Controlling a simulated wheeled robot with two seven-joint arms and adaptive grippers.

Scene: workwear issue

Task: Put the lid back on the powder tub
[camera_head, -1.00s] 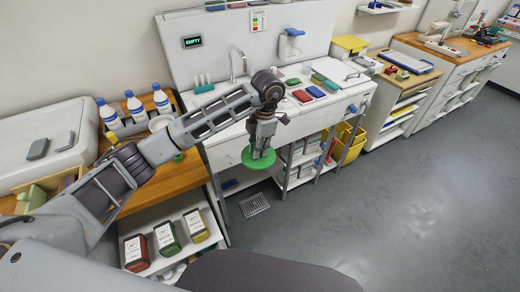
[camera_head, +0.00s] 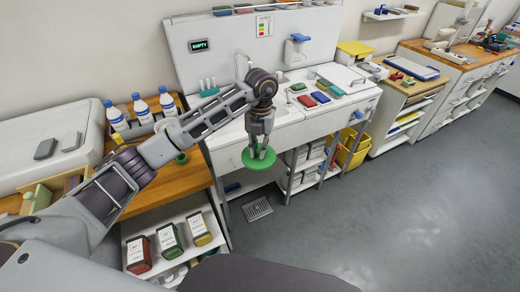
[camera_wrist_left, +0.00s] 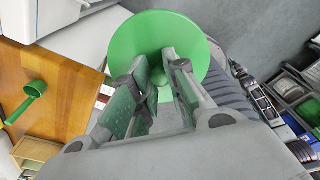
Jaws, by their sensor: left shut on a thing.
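A green round lid (camera_head: 258,163) with a central knob hangs in the air in front of the sink counter. My left gripper (camera_head: 259,150) is shut on it from above; in the left wrist view the fingers close around the knob and the green disc (camera_wrist_left: 150,30) spreads beyond them. A whitish round thing (camera_head: 163,124) behind my left forearm, near the bottles, may be the powder tub; my arm hides most of it, so I cannot tell. My right gripper is not in view.
A green scoop (camera_wrist_left: 34,91) lies on the wooden counter (camera_wrist_left: 62,85). Several white bottles with blue caps (camera_head: 140,107) stand at its back. Red, green and yellow packs (camera_head: 169,241) sit on a shelf below. The sink unit (camera_head: 230,137) is behind the lid; open floor lies right.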

